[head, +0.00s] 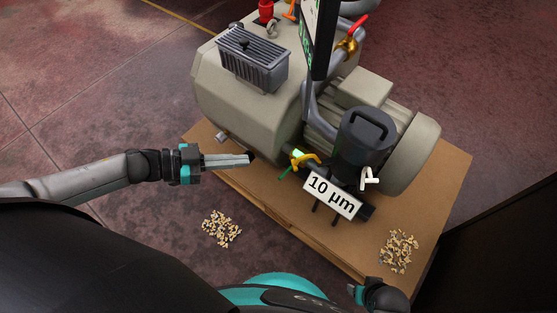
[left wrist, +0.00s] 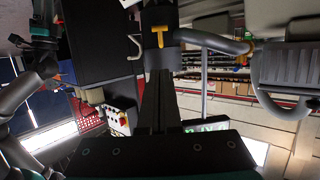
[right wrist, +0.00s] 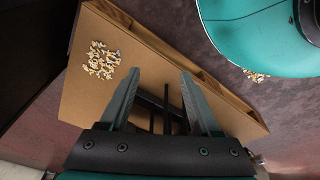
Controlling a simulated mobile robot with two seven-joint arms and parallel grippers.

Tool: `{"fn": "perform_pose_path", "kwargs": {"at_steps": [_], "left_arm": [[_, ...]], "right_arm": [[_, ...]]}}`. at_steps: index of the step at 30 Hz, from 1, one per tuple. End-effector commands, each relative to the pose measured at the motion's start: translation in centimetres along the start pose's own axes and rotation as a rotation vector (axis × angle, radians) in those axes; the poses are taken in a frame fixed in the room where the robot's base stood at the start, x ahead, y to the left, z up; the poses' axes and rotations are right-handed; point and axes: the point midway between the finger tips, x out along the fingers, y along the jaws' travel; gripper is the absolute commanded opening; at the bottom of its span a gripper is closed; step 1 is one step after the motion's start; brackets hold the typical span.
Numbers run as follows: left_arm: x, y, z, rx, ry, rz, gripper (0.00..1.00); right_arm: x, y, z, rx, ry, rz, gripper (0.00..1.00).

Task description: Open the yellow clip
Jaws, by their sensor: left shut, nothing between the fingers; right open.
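The yellow clip (head: 306,160) sits on the dark pipe at the front of the pump, beside a small green light. It shows as a yellow T shape in the left wrist view (left wrist: 158,37), straight beyond the fingertips. My left gripper (head: 250,159) is shut and empty, level with the clip and to its left, with a gap between them. Its closed fingers also show in the left wrist view (left wrist: 159,82). My right gripper (right wrist: 158,82) is open and empty above the wooden board. In the head view only part of the right arm shows, at the bottom right.
The pump (head: 240,90) stands on a wooden board (head: 420,215). A "10 µm" label (head: 332,195), a dark canister (head: 365,140) and a white clip (head: 369,178) are right of the yellow clip. Chip piles lie on the floor (head: 221,229) and board (head: 398,251).

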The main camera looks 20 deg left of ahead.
Motion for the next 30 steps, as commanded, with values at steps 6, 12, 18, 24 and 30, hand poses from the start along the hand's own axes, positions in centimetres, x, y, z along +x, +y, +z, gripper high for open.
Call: {"fn": "perform_pose_path", "kwargs": {"at_steps": [6,12,18,24,30], "left_arm": [[3.1,-0.1,0.1,0.003,0.006,0.000,0.00],[6.0,-0.1,0.0,0.003,0.007,0.000,0.00],[9.4,-0.1,0.0,0.004,0.008,0.000,0.00],[10.4,-0.1,1.4,0.001,0.003,-0.001,0.00],[11.4,-0.1,2.3,0.000,0.004,-0.001,0.00]], "right_arm": [[-1.2,-0.6,-1.2,0.004,0.007,-0.009,0.64],[-2.7,-0.9,-2.4,0.007,0.015,-0.014,0.64],[-4.3,-0.9,-4.0,0.009,0.044,-0.014,0.64],[-6.1,-0.8,-5.4,0.011,0.076,-0.012,0.64],[-7.7,-0.6,-6.5,0.013,0.102,-0.010,0.64]]}}
